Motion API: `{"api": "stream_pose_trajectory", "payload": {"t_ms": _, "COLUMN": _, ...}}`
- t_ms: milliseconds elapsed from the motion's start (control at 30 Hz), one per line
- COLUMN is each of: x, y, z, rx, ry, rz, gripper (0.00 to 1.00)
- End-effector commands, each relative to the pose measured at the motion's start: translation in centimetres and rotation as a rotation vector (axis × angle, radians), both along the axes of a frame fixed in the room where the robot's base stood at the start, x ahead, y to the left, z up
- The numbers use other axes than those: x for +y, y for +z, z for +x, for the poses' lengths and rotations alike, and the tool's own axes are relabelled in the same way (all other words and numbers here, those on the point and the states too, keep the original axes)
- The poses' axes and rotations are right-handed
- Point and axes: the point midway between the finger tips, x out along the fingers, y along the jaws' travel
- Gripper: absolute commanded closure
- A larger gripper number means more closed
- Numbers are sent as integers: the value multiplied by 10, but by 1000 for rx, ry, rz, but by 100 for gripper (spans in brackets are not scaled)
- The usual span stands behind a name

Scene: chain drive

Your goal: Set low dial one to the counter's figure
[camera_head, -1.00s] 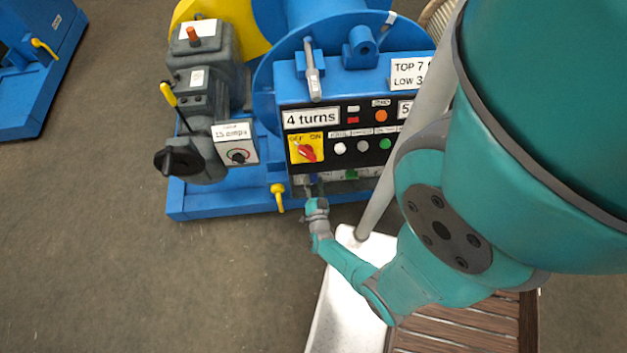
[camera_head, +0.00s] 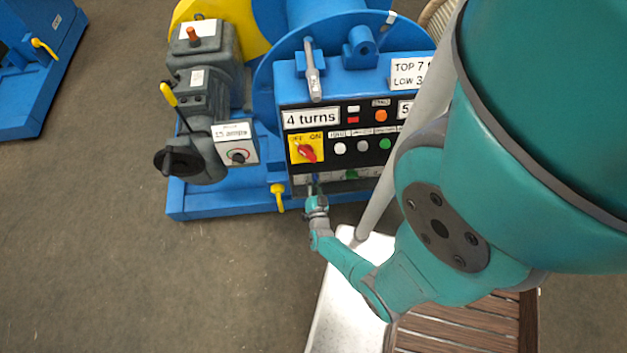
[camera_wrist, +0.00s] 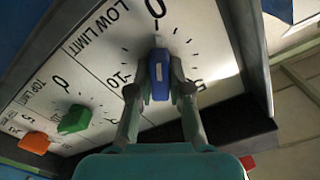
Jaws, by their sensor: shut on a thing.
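The blue dial knob (camera_wrist: 160,76) sits on a white face marked LOW LIMIT in the wrist view. Its pointer end is toward the 0 mark. Figures that look like -10 and 5 show to its left and right. My gripper (camera_wrist: 158,92) is shut on the blue knob, one finger on each side. In the head view my gripper (camera_head: 316,192) is at the low front edge of the black control panel (camera_head: 360,160), where the knob is mostly hidden. A "4 turns" plate (camera_head: 311,118) and a partly covered plate starting with 5 (camera_head: 404,109) are on the panel.
A green knob (camera_wrist: 74,119) and an orange knob (camera_wrist: 34,142) are to the left in the wrist view. A "TOP 7, LOW 3" sign (camera_head: 409,73), partly covered by my arm, a red switch (camera_head: 307,153) and a yellow-handled lever (camera_head: 278,196) are close by.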

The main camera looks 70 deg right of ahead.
Motion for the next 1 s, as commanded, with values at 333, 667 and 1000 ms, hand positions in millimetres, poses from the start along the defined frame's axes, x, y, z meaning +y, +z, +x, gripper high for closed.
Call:
{"api": "stream_pose_trajectory", "payload": {"t_ms": 333, "x": 0, "y": 0, "z": -1, "rx": -180, "ry": -1, "rz": 75, "gripper": 100}}
{"api": "stream_pose_trajectory", "payload": {"t_ms": 667, "x": 0, "y": -1, "z": -1, "rx": -467, "ry": 0, "rz": 193, "gripper": 100}}
{"api": "stream_pose_trajectory", "payload": {"t_ms": 1000, "x": -1, "y": -2, "z": -1, "rx": -765, "ry": -1, "rz": 317, "gripper": 100}}
